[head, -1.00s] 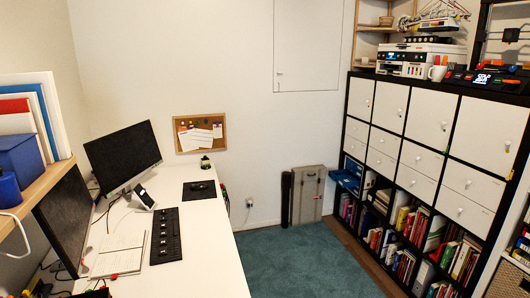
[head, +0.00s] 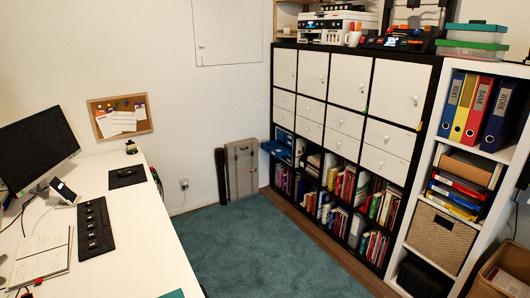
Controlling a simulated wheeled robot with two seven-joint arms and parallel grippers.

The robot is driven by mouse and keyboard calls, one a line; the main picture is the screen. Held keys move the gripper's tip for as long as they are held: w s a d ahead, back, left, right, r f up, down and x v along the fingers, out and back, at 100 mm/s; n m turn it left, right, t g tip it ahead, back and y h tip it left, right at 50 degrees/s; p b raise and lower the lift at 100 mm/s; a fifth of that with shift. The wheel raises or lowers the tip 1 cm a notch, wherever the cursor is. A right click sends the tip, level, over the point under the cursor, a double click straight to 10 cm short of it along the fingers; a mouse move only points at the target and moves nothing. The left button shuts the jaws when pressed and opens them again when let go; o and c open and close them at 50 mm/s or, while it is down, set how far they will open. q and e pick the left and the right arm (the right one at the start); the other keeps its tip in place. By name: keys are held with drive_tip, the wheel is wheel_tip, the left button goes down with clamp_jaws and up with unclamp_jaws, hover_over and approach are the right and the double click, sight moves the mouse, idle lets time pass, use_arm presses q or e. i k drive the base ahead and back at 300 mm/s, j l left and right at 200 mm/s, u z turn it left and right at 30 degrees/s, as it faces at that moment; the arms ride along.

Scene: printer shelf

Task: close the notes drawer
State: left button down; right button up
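In the head view, a blue drawer (head: 275,149) juts out from the far left compartment of the black shelf (head: 407,151), just below the white drawers. It looks pulled open, and its contents are too small to tell. A blue unit shows in the compartment behind it. No label reading notes can be made out. The white drawers (head: 346,121) above the book rows look shut. Neither of my grippers is in view.
A white desk (head: 135,220) stands at the left. A grey folded case (head: 241,168) leans on the wall beside the blue drawer. The teal carpet (head: 258,250) is clear. A white shelf (head: 423,188) and a cardboard box (head: 505,268) stand at the right.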

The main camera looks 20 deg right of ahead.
sight(281, 147)
drive_tip(key=z, duration=0.3)
drive_tip(key=i+l+z, duration=0.1)
drive_tip(key=l, duration=0.3)
drive_tip(key=i+l+z, duration=0.1)
drive_tip(key=l, duration=0.35)
drive_tip(key=i+l+z, duration=0.1)
drive_tip(key=i+l, duration=0.15)
drive_tip(key=l, duration=0.15)
drive_tip(key=i+l+z, duration=0.1)
drive_tip(key=l, duration=0.25)
drive_tip(key=i+l+u, duration=0.25)
drive_tip(key=i, duration=0.3)
drive_tip(key=i+l+u, duration=0.2)
drive_tip(key=i+l, duration=0.2)
drive_tip(key=i, duration=0.15)
drive_tip(key=i+j+u, duration=0.2)
drive_tip(key=i+u, duration=0.2)
drive_tip(key=i, duration=0.45)
drive_tip(key=i+l+u, duration=0.1)
drive_tip(key=i+u, duration=0.3)
drive_tip(key=i, duration=0.4)
